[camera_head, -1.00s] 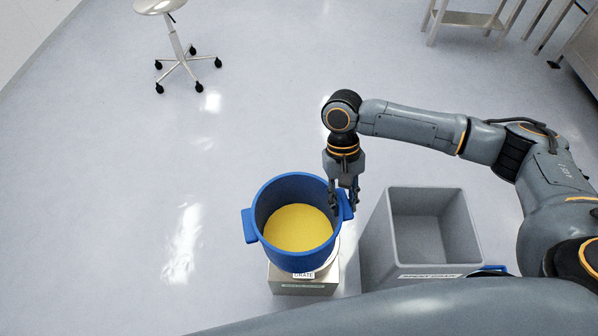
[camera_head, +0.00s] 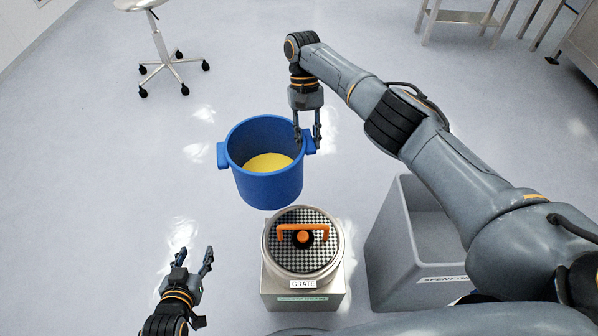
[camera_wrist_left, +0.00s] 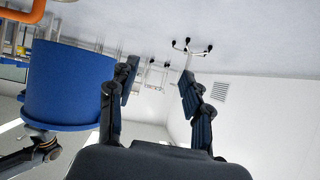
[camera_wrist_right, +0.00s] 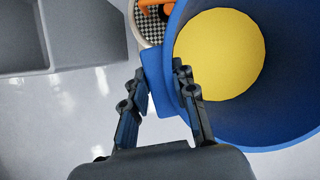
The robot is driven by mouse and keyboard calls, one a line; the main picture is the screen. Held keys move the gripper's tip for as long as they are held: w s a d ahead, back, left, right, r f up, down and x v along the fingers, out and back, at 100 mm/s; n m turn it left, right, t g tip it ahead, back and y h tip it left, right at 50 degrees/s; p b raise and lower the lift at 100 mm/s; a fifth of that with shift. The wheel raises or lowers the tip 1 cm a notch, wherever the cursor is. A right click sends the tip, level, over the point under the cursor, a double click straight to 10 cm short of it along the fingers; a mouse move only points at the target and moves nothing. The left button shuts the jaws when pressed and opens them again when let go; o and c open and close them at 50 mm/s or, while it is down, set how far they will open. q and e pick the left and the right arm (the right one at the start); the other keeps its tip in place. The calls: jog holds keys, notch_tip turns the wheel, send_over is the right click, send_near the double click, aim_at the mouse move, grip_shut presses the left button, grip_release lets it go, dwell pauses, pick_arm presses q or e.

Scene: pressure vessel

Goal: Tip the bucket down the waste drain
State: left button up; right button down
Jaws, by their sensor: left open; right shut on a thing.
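A blue bucket (camera_head: 268,190) with yellow contents (camera_head: 268,162) hangs in the air beyond the drain in the head view. My right gripper (camera_head: 307,138) is shut on its right-hand lug; the right wrist view shows this grip (camera_wrist_right: 163,88) too. The waste drain (camera_head: 303,290) is a steel box with a round top, covered by a checkered grate (camera_head: 287,255) with an orange handle (camera_head: 303,232). My left gripper (camera_head: 192,262) is open and empty, left of the drain. The left wrist view shows the bucket (camera_wrist_left: 68,88) beside its open fingers.
A grey open bin (camera_head: 385,260) with a label stands right of the drain. A stool (camera_head: 160,50) is at the far left and a steel table (camera_head: 465,18) at the far right. The floor on the left is clear.

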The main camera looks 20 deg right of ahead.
jog(key=f+b, duration=0.3)
jog(key=w+a+f+b, duration=0.1)
jog(key=f, duration=0.1)
jog(key=shift+a+f+b, duration=0.1)
jog(key=shift+f+b, duration=0.15)
jog(key=shift+b, duration=0.05)
jog(key=shift+s+a+f+b, duration=0.2)
jog(key=shift+a+f+b, duration=0.05)
jog(key=shift+f+b, duration=0.35)
jog(key=shift+s+a+f+b, duration=0.15)
jog(key=shift+a+f+b, duration=0.1)
jog(key=shift+f+b, duration=0.35)
jog(key=shift+r, duration=0.1)
pick_arm(q)
notch_tip(320, 180, up, 16)
jog(key=t+h, duration=0.1)
jog(key=t, duration=0.3)
jog(key=shift+d+f, duration=0.2)
jog(key=shift+f, duration=0.15)
